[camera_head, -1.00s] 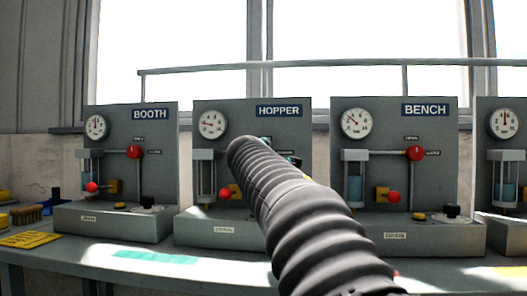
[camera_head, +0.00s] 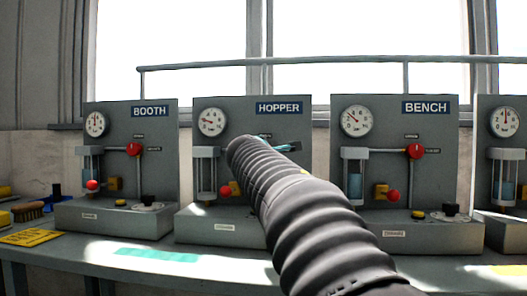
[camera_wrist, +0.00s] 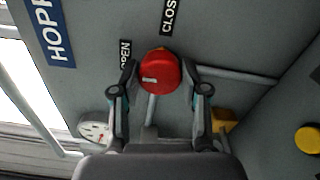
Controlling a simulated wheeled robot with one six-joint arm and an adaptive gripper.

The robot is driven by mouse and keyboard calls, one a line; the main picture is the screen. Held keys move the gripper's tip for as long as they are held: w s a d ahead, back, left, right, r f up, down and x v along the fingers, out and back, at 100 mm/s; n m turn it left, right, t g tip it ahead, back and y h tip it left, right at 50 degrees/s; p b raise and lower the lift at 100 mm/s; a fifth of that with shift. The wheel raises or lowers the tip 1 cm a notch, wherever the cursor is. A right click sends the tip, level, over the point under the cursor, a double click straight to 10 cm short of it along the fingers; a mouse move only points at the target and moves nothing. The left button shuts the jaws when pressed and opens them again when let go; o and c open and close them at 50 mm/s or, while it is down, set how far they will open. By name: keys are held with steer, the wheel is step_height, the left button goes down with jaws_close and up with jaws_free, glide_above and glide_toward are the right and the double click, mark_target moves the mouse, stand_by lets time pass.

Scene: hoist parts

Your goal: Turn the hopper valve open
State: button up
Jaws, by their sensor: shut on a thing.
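The hopper valve's red round knob (camera_wrist: 160,68) with a white mark shows in the wrist view, on the grey hopper panel (camera_wrist: 235,40). My gripper (camera_wrist: 160,72) has one finger on each side of the knob and is shut on it. The white mark lies on the knob's lower left in that view. An OPEN label (camera_wrist: 125,54) is left of the knob, and a label starting CLOS (camera_wrist: 170,15) is above it. In the head view my dark ribbed arm hides the knob, and only part of my gripper (camera_head: 284,147) shows beside the HOPPER sign (camera_head: 278,108).
The booth panel (camera_head: 165,175) stands left and the bench panel (camera_head: 385,135) right, each with its own red knob. A yellow button (camera_wrist: 308,139) sits at the right in the wrist view. A brush (camera_head: 28,211) and a yellow card (camera_head: 30,237) lie at the left of the bench.

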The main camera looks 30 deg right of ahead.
steer(key=o, duration=1.1)
steer(key=shift+o, duration=0.2)
steer(key=v, duration=1.2)
